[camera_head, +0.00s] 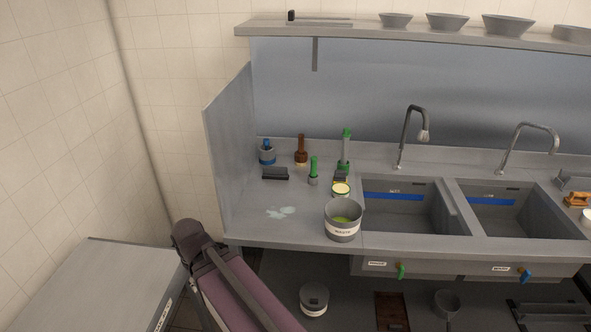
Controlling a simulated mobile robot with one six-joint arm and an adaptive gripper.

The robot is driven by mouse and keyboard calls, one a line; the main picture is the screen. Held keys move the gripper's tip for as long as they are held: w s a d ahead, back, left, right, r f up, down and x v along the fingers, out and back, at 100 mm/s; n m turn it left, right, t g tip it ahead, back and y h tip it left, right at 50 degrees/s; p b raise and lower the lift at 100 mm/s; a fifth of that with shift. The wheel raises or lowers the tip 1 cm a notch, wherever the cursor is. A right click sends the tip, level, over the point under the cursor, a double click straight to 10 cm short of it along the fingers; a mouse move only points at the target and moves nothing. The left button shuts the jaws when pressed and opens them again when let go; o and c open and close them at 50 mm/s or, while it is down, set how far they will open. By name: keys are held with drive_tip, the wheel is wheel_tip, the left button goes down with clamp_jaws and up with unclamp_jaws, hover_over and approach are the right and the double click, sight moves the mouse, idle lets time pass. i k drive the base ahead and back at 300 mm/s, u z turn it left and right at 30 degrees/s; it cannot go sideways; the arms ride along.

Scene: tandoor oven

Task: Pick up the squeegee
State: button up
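I cannot tell for certain which thing is the squeegee. A long, thin grey piece with a black upright end (292,16) lies on the high wall shelf, near its left end. A low, dark, block-like piece (275,173) lies on the left part of the steel counter, by the back. Either could be it; both are small in the head view. My arm shows at the lower left, in front of the counter and apart from both pieces. Its gripper is not in view.
A pale wet patch (281,212) lies left of the bucket. Two sinks (400,215) are at right. A side panel (228,150) bounds the left.

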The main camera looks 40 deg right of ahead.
sight(275, 172)
drive_tip(key=z, duration=0.65)
drive_tip(key=i, duration=1.05)
drive_tip(key=z, duration=0.15)
